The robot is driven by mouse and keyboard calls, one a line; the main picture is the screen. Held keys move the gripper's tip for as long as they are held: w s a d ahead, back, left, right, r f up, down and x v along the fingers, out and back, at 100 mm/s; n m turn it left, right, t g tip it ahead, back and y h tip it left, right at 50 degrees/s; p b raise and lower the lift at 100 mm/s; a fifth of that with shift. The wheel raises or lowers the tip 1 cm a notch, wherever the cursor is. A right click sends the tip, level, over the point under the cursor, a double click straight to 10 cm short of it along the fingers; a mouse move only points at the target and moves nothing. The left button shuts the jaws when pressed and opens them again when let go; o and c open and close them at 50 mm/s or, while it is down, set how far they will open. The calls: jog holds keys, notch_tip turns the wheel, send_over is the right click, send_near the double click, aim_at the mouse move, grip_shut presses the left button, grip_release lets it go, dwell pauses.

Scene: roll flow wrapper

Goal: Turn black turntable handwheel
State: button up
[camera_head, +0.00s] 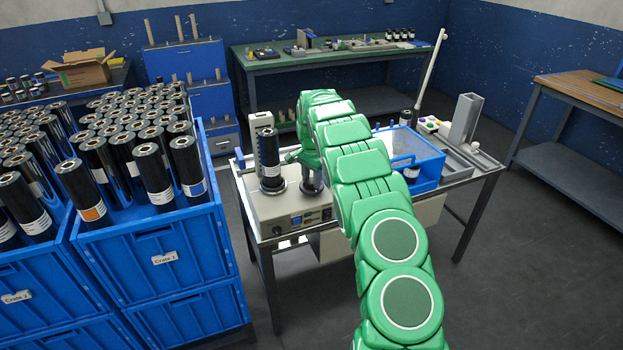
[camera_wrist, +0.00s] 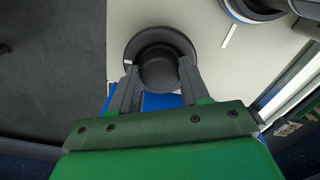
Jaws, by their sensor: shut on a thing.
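The black turntable handwheel (camera_wrist: 160,38) shows in the wrist view as a round dark disc with a raised centre hub. My gripper (camera_wrist: 159,72) has its two dark fingers closed against opposite sides of the hub. In the head view my green arm hides most of the gripper; a round base of the handwheel (camera_head: 311,188) shows just below it on the beige machine (camera_head: 290,213). To its left, a black roll (camera_head: 269,152) with a white label stands upright on the metal turntable (camera_head: 272,187). Part of the turntable also shows at the top right of the wrist view.
A blue open-fronted bin (camera_head: 428,170) stands right of my arm on the same table. Blue crates (camera_head: 165,260) full of black rolls stand close on the left. A grey upright channel (camera_head: 465,118) stands at the table's right. The floor in front is clear.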

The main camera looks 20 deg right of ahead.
jog(key=shift+n, duration=0.3)
jog(key=n, duration=0.3)
jog(key=shift+n, duration=0.4)
jog(key=n, duration=0.9)
jog(key=shift+n, duration=2.2)
jog(key=shift+r, duration=0.1)
jog(key=o, duration=1.1)
jog(key=shift+c, duration=0.2)
